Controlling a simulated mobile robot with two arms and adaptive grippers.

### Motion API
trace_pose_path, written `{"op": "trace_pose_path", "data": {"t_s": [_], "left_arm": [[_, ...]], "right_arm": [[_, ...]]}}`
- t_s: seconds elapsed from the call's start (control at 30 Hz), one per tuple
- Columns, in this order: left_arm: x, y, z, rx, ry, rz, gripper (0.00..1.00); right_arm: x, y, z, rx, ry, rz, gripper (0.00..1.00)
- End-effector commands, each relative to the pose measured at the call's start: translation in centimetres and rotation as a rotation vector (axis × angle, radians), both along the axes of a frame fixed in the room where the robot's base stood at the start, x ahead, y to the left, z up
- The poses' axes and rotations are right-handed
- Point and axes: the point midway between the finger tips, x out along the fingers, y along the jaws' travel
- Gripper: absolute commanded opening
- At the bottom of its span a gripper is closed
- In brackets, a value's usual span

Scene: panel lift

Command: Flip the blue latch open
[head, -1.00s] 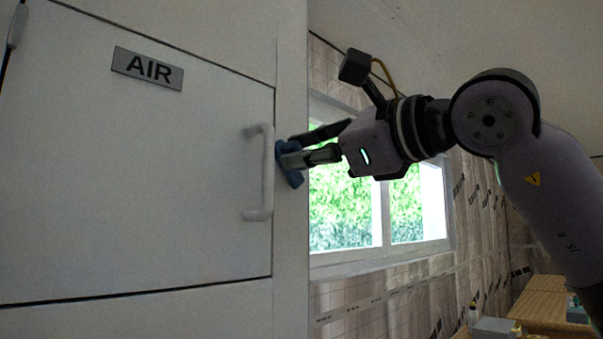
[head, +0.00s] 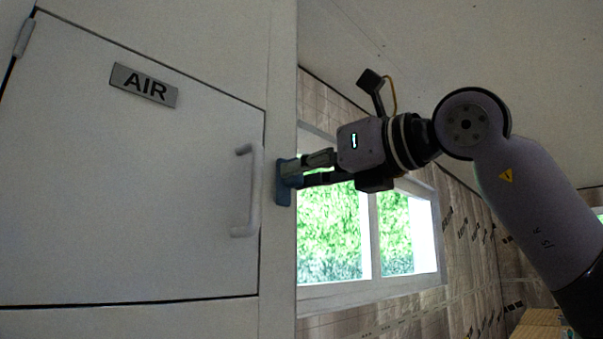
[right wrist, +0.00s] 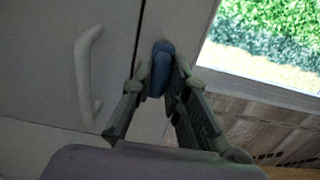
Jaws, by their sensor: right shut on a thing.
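The blue latch (head: 283,190) sits on the white frame just right of the door's right edge in the head view. Its base stands upright there, alongside the door gap. My right gripper (head: 297,170) reaches it from the right and is shut on the latch, its fingers hiding part of it. In the right wrist view the latch (right wrist: 160,72) lies between the two fingertips (right wrist: 162,84), right of the dark door gap. The white door (head: 130,200) is closed, with a white handle (head: 254,190) left of the latch. My left gripper is not in view.
An "AIR" label (head: 144,85) is on the door, and a hinge (head: 25,38) is at its upper left. A window (head: 335,235) lies behind my right arm. A wooden surface (head: 540,322) shows at the lower right.

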Motion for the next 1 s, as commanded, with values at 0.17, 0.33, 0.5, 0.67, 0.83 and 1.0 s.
{"op": "trace_pose_path", "data": {"t_s": [0.17, 0.33, 0.5, 0.67, 0.83, 1.0], "left_arm": [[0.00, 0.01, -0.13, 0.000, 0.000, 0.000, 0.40], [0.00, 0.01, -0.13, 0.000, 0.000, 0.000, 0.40], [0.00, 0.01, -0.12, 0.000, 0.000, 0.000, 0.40], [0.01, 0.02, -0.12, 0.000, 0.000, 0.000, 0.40], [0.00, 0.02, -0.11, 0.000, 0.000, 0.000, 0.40], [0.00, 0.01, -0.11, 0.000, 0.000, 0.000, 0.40]], "right_arm": [[0.10, 0.06, -0.24, 0.011, 0.020, 0.001, 0.00], [0.11, 0.04, -0.23, 0.013, 0.022, 0.001, 0.00], [0.12, 0.03, -0.23, 0.013, 0.022, 0.001, 0.00], [0.12, 0.01, -0.19, 0.013, 0.021, 0.000, 0.23], [0.09, -0.02, -0.10, 0.014, 0.018, 0.000, 0.35], [0.09, -0.04, -0.05, 0.016, 0.017, 0.000, 0.35]]}}
